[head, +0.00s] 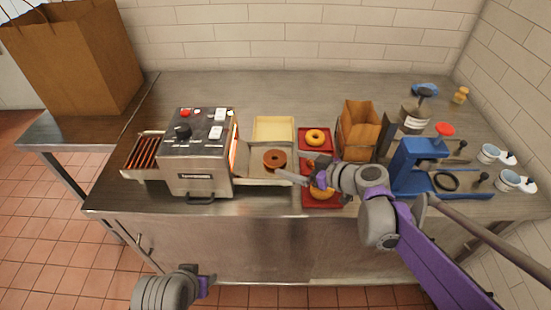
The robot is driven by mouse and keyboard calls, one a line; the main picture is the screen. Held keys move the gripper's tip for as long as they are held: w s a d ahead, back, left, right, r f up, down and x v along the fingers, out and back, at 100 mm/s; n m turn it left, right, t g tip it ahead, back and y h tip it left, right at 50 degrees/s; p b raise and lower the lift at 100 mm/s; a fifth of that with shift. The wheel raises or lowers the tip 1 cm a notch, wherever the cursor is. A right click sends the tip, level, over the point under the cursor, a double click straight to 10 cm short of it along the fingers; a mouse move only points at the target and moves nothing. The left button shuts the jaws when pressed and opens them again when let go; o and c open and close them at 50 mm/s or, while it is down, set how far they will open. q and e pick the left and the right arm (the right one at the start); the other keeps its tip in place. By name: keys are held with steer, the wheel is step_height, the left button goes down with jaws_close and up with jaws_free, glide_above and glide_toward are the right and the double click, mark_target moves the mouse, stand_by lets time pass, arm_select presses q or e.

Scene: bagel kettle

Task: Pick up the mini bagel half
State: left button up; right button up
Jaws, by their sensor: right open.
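A dark brown ring-shaped bagel piece (275,154) lies on the metal outlet tray at the toaster's right side. A golden ring (315,137) lies on the back red tray (304,148). Another golden piece (322,193) lies on the front red tray (320,205), partly hidden by my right gripper. I cannot tell for sure which of these is the mini bagel half. My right gripper (295,169) is open and empty, above the front red tray, its fingers pointing left toward the brown ring. My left gripper (208,283) is low in front of the counter; its jaw state is unclear.
The conveyor toaster (197,160) stands left of the trays. A cream tray (273,128) lies behind the outlet. An open paper bag (358,131), a blue device (412,166) and white cups (490,153) stand to the right. The counter's back left is clear.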

mark_target(272, 157)
steer(key=x, duration=0.6)
steer(key=shift+s+d, duration=0.1)
steer(key=shift+c, duration=0.2)
steer(key=shift+r, duration=0.1)
steer(key=c, duration=1)
